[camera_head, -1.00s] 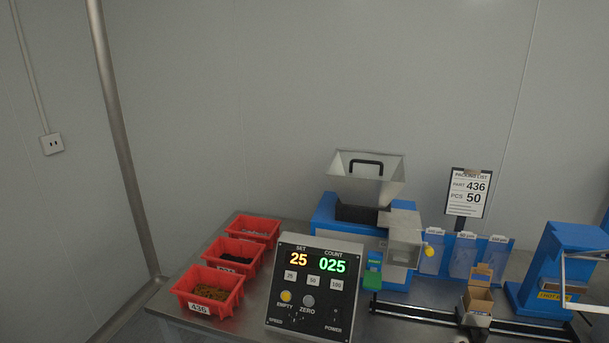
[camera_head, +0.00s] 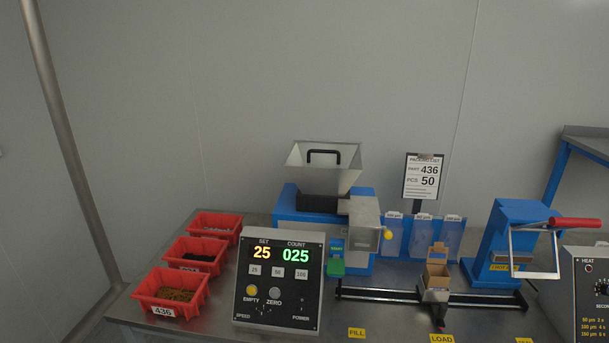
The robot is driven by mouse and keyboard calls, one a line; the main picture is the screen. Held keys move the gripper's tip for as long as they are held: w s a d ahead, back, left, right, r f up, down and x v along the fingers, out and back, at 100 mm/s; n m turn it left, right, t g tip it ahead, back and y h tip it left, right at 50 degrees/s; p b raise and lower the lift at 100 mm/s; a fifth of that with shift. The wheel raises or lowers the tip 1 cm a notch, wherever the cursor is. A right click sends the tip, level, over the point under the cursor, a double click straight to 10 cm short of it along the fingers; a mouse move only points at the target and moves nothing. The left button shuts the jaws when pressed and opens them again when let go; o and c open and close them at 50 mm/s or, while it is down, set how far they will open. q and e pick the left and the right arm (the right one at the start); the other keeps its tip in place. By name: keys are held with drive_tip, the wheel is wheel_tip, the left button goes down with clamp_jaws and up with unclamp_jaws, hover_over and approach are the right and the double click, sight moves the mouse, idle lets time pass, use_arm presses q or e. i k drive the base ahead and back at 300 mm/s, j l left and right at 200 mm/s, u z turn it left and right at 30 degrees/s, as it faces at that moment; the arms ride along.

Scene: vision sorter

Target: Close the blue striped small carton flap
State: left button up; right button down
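Neither of my grippers shows in the head view.
A control box (camera_head: 279,285) reading 25 and 025 stands left of the carton. Behind it is a blue machine with a hopper (camera_head: 322,168). Red bins (camera_head: 171,291) stand at left. A blue press (camera_head: 511,245) with a red-handled lever and a HEAT box (camera_head: 590,295) stand at right.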

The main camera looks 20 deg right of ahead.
sight(438, 253)
drive_tip(key=z, duration=1.65)
